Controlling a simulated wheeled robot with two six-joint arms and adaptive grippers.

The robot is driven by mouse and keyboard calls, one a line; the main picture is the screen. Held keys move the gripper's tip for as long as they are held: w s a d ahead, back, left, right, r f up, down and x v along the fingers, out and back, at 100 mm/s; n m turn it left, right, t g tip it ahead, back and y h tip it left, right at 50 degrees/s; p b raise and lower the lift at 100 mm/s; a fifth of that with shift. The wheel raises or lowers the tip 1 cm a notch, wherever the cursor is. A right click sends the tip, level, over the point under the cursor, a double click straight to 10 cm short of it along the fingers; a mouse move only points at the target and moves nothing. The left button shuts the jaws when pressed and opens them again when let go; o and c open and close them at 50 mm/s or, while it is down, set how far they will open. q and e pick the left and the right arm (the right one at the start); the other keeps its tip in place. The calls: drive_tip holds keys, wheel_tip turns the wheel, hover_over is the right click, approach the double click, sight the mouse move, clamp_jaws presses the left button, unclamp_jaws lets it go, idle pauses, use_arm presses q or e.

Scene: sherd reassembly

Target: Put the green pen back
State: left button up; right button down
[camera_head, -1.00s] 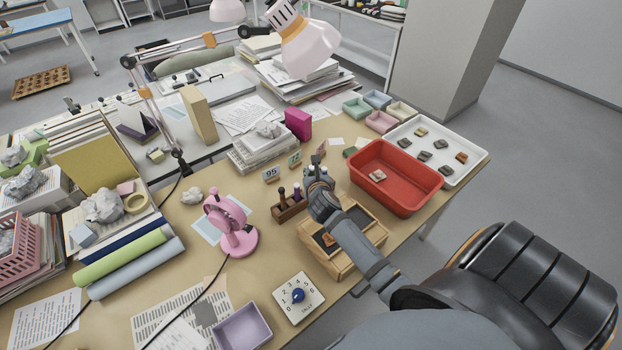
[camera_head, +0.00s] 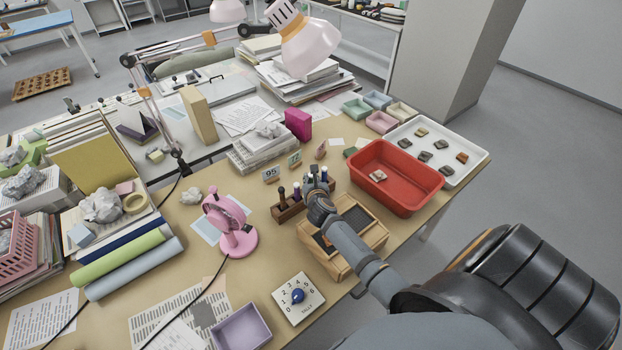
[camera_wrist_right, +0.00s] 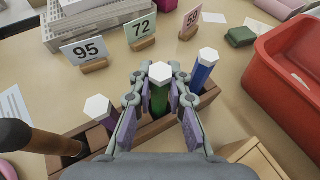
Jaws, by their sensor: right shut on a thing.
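The green pen (camera_wrist_right: 159,97) has a white hexagonal cap and stands upright between the fingers of my right gripper (camera_wrist_right: 160,105) in the right wrist view. The gripper is shut on it. The pen is over or in the brown wooden rack (camera_wrist_right: 150,132); its lower end is hidden, so I cannot tell how deep it sits. In the head view my right gripper (camera_head: 318,192) is at the right end of the rack (camera_head: 289,212). A purple pen (camera_wrist_right: 100,109) stands left of the green pen and a blue pen (camera_wrist_right: 203,68) stands right of it. My left gripper is not in view.
Number cards 95 (camera_wrist_right: 89,52), 72 (camera_wrist_right: 141,31) and 59 stand behind the rack. A dark-handled tool (camera_wrist_right: 30,137) is at the left. A red tub (camera_head: 395,180) and a wooden box (camera_head: 345,262) stand close on the right. A pink fan (camera_head: 229,222) stands left.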

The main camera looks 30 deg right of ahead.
drive_tip(key=shift+f, duration=0.35)
drive_tip(key=c, duration=1.3)
unclamp_jaws()
drive_tip(key=shift+r, duration=0.35)
drive_tip(key=shift+s+a+r+p, duration=0.1)
drive_tip(key=shift+s+r+p, duration=0.05)
drive_tip(key=shift+r+p, duration=0.15)
drive_tip(key=v, duration=1.1)
drive_tip(key=shift+s+a+r, duration=0.15)
drive_tip(key=shift+s, duration=0.05)
